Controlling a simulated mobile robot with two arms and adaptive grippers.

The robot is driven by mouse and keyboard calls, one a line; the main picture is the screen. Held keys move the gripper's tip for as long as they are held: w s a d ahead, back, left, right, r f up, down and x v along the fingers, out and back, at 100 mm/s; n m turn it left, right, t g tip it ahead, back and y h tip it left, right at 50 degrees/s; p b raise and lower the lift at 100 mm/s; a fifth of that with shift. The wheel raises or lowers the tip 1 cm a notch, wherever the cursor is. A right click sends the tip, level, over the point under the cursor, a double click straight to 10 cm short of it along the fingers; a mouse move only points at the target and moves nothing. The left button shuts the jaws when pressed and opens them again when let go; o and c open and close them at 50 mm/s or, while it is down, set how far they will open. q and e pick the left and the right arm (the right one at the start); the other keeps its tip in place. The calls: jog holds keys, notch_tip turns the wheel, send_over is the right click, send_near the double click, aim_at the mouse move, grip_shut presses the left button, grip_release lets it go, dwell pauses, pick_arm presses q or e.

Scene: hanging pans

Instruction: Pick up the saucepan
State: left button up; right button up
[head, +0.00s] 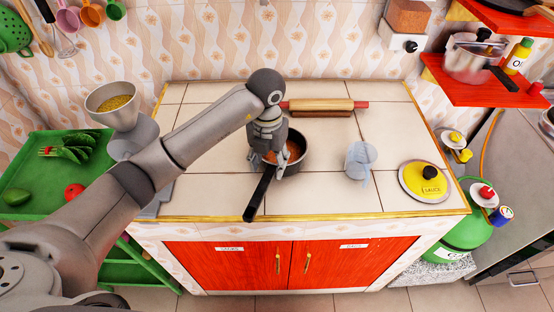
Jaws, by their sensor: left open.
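A dark saucepan (297,147) with reddish-brown contents stands on the tiled counter. Its black handle (259,195) points toward the front edge, slightly left. My left gripper (270,172) reaches down over the pan's left side, by the base of the handle. It is open. The gripper and wrist hide part of the pan, and I cannot tell whether the fingers touch it. My right gripper is not in view.
A rolling pin (325,105) lies behind the pan. A scale with a bowl (112,100) is at left. The counter's front middle (320,195) is clear.

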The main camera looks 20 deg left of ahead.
aim_at(269, 172)
pick_arm(q)
jog(key=shift+s+f, duration=0.1)
jog(key=shift+f, duration=0.25)
notch_tip(269, 172, down, 4)
jog(key=shift+r+p, duration=0.25)
jog(key=shift+p, duration=0.75)
jog(key=shift+f, duration=0.45)
grip_shut()
jog(key=shift+r, duration=0.1)
